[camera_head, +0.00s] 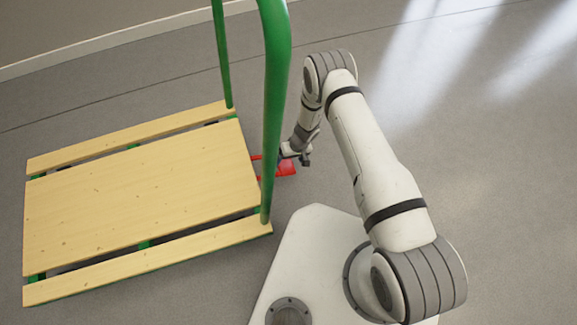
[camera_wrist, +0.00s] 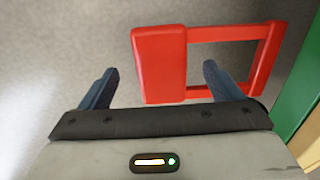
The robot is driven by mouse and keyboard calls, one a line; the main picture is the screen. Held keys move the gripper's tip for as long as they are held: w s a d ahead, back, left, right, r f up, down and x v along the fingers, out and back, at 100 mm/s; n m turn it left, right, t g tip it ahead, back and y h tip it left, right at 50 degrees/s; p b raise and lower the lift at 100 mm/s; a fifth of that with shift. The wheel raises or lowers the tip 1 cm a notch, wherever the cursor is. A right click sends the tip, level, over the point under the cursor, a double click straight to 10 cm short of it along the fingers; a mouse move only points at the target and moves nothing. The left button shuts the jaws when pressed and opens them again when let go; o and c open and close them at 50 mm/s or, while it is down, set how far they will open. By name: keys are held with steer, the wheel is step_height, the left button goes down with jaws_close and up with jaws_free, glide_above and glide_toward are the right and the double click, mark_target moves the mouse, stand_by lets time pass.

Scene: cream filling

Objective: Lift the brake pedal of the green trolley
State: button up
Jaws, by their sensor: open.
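The green trolley (camera_head: 274,100) has a wooden deck (camera_head: 140,185) and green upright tubes, on the left in the head view. Its red brake pedal (camera_head: 286,168) sticks out low from the deck's right end. In the wrist view the pedal (camera_wrist: 160,62) is a red plate joined to a red frame that runs toward the green trolley edge at right. My gripper (camera_wrist: 158,82) is open, with one dark finger on each side of the pedal plate. I cannot tell whether the fingers touch it. In the head view my gripper (camera_head: 297,157) is at the pedal and partly covers it.
A green handle tube stands close to the left of my gripper. My white base is just below in the head view. Grey floor (camera_head: 490,150) is clear on the right. A wall with a pale skirting board (camera_head: 110,40) runs along the back.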

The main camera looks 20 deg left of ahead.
mark_target(287, 165)
steer(key=shift+b+x, duration=0.6)
steer(key=shift+x, duration=1.75)
steer(key=shift+c, duration=0.2)
